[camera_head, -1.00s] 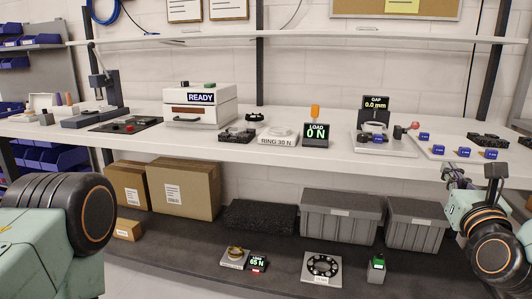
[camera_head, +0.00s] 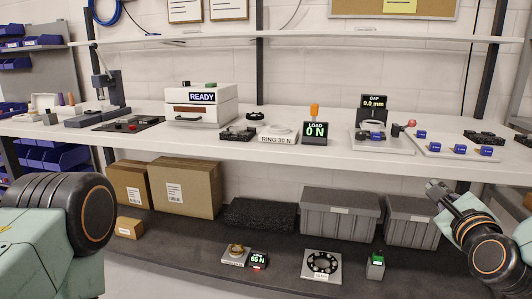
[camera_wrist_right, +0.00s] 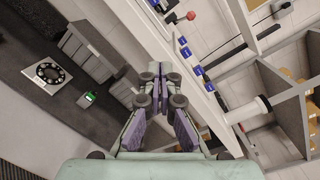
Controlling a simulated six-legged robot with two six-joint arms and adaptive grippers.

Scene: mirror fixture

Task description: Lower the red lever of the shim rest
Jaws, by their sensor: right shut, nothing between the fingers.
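The red lever's ball knob (camera_head: 411,124) stands at the right of the shim rest (camera_head: 385,147) on the bench, its short arm slanting slightly up. The GAP display (camera_head: 374,102) behind reads 0.0 mm. Blue shims show at the rest, which partly hide it. My right gripper (camera_head: 432,187) is shut and empty, below the bench front edge and right of the rest, apart from the lever. In the right wrist view its fingers (camera_wrist_right: 162,75) point toward the bench, with the red knob (camera_wrist_right: 191,16) beyond. My left gripper is out of view.
A tray (camera_head: 440,150) with several blue blocks lies right of the rest. The load display (camera_head: 315,132) stands to its left. Under the bench, grey bins (camera_head: 340,215) stand on the dark lower shelf. The bench front edge (camera_head: 330,160) lies between gripper and lever.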

